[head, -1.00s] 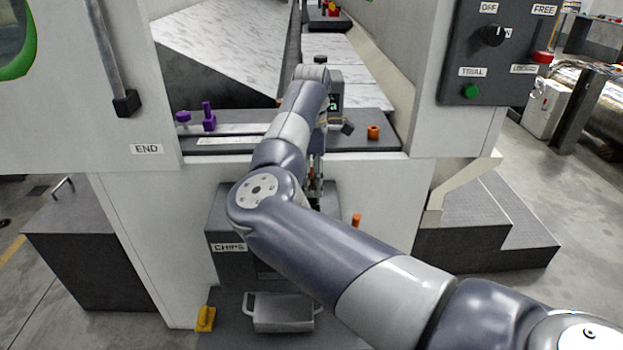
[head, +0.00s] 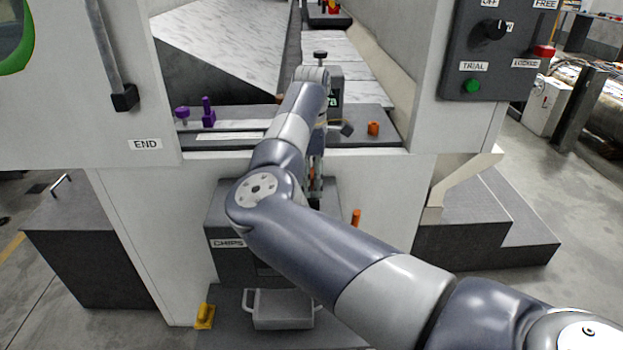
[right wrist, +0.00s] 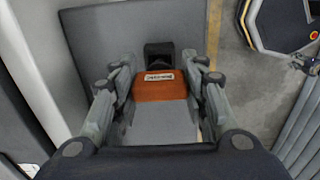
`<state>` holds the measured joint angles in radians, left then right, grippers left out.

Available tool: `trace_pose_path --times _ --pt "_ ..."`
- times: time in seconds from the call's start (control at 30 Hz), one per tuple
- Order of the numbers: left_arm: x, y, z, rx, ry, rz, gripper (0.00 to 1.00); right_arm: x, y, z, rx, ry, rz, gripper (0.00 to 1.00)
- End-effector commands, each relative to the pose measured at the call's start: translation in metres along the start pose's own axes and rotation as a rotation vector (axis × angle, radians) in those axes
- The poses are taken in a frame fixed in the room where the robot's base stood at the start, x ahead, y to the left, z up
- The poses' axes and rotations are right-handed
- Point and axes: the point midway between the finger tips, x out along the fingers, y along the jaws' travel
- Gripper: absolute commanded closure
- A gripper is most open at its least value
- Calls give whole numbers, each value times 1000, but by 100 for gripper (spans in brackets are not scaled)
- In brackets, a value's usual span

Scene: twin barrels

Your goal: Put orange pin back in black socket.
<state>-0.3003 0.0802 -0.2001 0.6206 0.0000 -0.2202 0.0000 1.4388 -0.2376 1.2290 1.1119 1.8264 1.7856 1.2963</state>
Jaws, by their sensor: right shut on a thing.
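My right gripper (right wrist: 160,88) is shut on an orange piece with a white label, which looks like the orange pin (right wrist: 160,90); the lettering is too small to read. Only its broad orange end shows, and any shaft below is hidden. A black square block with a dark opening, which looks like the black socket (right wrist: 158,52), shows just beyond the orange piece in the right wrist view. I cannot tell whether they touch. In the head view my right gripper (head: 315,182) hangs in front of the machine, largely hidden by my arm. My left gripper is not in view.
An orange knob (head: 373,128) and purple bolts (head: 208,113) sit on the machine ledge. A dark CHIPS box (head: 225,225) and a grey handled tray (head: 283,310) are below. A control panel (head: 493,55) is at right.

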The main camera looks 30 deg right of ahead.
Motion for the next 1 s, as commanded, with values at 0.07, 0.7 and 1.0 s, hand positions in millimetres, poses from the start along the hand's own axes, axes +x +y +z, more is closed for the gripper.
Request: trace_pose_path --times 0.07,0.7,1.0 --pt "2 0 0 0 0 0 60 3 0 0 0 0 0 97" --pt "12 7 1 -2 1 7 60 19 0 0 0 0 -1 97" --pt "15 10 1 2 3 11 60 25 0 0 0 0 0 53"
